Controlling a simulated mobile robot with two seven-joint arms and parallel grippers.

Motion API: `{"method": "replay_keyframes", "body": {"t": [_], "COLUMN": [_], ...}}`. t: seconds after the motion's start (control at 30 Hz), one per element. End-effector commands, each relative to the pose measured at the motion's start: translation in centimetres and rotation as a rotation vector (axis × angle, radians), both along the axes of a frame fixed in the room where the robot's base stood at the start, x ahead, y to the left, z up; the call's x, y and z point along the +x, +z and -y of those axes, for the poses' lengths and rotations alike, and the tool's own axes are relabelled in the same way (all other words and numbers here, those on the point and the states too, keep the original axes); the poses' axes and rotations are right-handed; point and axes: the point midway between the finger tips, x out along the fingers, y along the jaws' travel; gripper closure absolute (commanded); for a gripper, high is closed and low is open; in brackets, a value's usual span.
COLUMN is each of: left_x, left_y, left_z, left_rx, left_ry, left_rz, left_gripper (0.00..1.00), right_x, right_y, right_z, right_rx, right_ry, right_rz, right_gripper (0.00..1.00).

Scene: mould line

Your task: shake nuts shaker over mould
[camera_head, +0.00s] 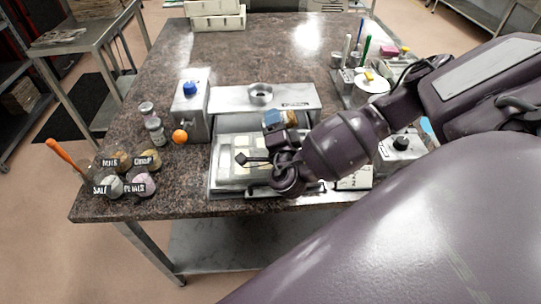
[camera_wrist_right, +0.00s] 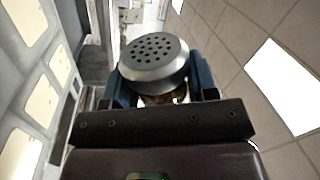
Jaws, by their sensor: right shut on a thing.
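My right gripper (camera_head: 276,122) is shut on the nuts shaker, above the right part of the mould. In the right wrist view the shaker (camera_wrist_right: 154,66) shows a round silver lid with several dark holes, between the blue finger pads of the gripper (camera_wrist_right: 160,88). My left gripper is not in view.
Bowls labelled nuts (camera_head: 122,160), salt (camera_head: 110,185) and petals (camera_head: 143,184) stand at the front left by an orange-handled tool (camera_head: 66,155). The far tabletop is mostly clear.

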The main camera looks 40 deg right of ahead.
Motion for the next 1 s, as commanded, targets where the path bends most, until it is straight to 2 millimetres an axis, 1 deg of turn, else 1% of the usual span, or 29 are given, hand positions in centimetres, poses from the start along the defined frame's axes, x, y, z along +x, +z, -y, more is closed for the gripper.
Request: {"method": "replay_keyframes", "body": {"t": [0.57,0.67,0.9,1.0], "left_x": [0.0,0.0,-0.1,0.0], "left_y": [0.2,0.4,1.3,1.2], "left_z": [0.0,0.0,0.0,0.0], "left_rx": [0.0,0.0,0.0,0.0], "left_ry": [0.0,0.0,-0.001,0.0], "left_rz": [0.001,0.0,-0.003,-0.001], "left_gripper": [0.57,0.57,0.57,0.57], "right_x": [0.1,0.1,0.1,0.2], "right_y": [0.4,0.8,2.7,3.5], "right_z": [0.0,0.0,0.1,0.0], "right_rx": [-0.001,-0.001,0.001,0.001], "right_ry": [-0.001,-0.001,-0.001,0.001], "right_rz": [0.004,0.004,0.003,0.007], "right_gripper": [0.73,0.73,0.73,0.73]}}
